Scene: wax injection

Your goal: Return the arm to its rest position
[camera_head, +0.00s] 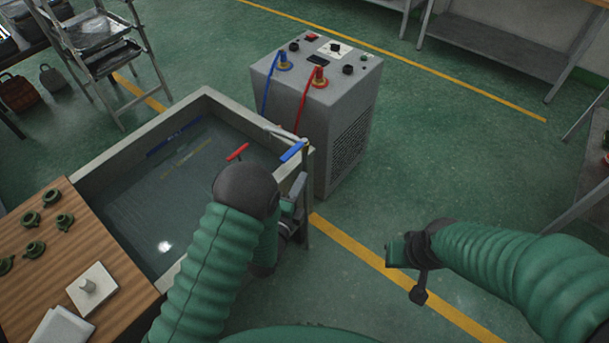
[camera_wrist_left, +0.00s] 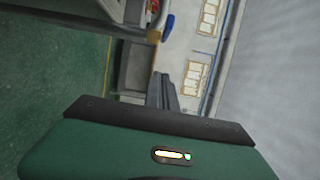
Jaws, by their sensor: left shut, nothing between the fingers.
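My left arm (camera_head: 215,260) is green and sleeved and comes in from the lower left. It reaches over the near right corner of the water tank. My left gripper (camera_head: 298,197) is partly hidden behind its own wrist, beside the tank's right edge and below a blue-handled valve (camera_head: 292,152). In the left wrist view its dark fingers (camera_wrist_left: 162,92) are together with nothing between them. My right arm (camera_head: 520,265) comes in from the right. My right gripper (camera_head: 415,275) hangs over the open floor, and its fingers are too unclear to judge.
The water tank (camera_head: 207,97) stands left of a grey machine (camera_head: 290,100) with blue and red hoses. A red-handled valve (camera_head: 238,152) is at the tank. A wooden table (camera_head: 75,275) holds several green parts and a white block. Green floor is clear right of the machine.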

